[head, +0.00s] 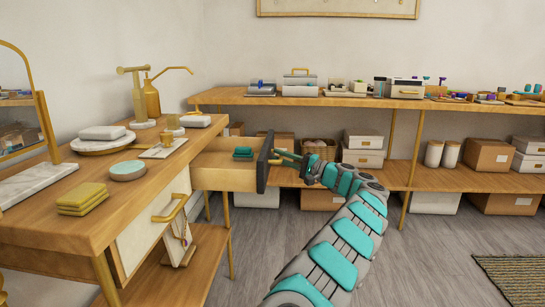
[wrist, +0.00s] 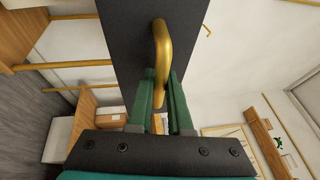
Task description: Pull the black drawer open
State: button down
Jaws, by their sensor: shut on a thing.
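The black drawer (head: 263,163) stands pulled out from the wooden table, its dark front apart from the table's side and its wooden side wall showing. A green item (head: 243,152) lies in or at the top of the drawer. In the wrist view the black drawer front (wrist: 125,40) carries a gold handle (wrist: 160,45). My gripper (head: 283,157) is at the drawer front. In the wrist view my gripper's green fingers (wrist: 161,85) are shut on the gold handle, one on each side of it.
A white drawer with a gold handle (head: 170,208) is in the same table, nearer. A long shelf (head: 350,101) with boxes runs along the back wall. Open grey floor lies to the right.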

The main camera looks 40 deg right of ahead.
jog(key=shift+s+d+f, duration=0.1)
jog(key=shift+s+d, duration=0.55)
jog(key=shift+s, duration=0.15)
jog(key=c, duration=1.1)
grip_release()
jog(key=v, duration=0.7)
jog(key=shift+s+d, duration=0.1)
jog(key=shift+s, duration=0.25)
